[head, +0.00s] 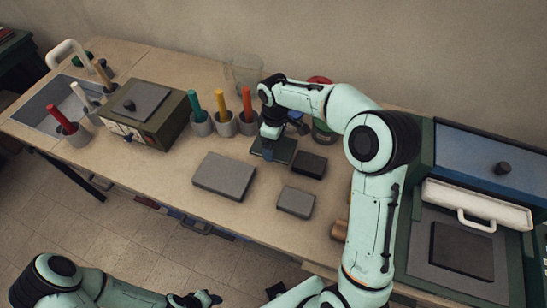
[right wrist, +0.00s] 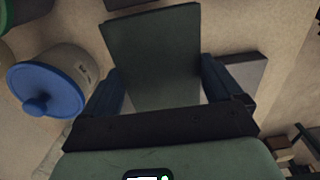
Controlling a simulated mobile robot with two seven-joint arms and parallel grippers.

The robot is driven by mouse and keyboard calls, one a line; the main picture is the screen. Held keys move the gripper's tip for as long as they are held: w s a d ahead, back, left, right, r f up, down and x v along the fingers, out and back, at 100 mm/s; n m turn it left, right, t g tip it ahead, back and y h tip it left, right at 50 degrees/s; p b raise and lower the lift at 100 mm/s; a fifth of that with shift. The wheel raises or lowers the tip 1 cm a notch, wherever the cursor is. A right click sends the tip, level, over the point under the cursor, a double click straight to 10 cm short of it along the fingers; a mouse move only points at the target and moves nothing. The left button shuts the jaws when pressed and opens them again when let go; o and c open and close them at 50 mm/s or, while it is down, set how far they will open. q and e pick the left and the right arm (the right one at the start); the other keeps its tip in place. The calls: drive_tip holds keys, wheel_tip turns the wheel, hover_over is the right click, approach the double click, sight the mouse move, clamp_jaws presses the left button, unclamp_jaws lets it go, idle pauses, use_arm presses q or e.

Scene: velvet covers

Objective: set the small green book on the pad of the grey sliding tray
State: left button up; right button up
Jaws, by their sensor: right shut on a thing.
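The small green book (head: 283,152) is at the middle of the table, under my right gripper (head: 267,150). In the right wrist view the green book (right wrist: 155,55) lies between the two blue fingers, which are shut on it. I cannot tell whether it still touches the tabletop. The grey sliding tray (head: 424,262) is at the lower right, drawn out of the dark green cabinet, with a dark square pad (head: 462,250) bare on it. My left gripper (head: 197,299) is low at the front edge of the picture, too small to tell its jaws.
A dark book (head: 309,164) and two grey books (head: 224,176) (head: 296,202) lie close by. Cups with coloured sticks (head: 224,122) stand to the left, near a box (head: 146,112). A blue-lidded jar (right wrist: 46,85) shows in the wrist view. A white handle (head: 477,221) rises behind the pad.

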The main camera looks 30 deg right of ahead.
drive_tip(key=shift+w+f, duration=0.1)
drive_tip(key=shift+f, duration=3.7)
drive_tip(key=o, duration=0.7)
drive_tip(key=shift+f, duration=0.2)
drive_tip(key=shift+o, duration=0.4)
drive_tip(key=shift+r, duration=0.1)
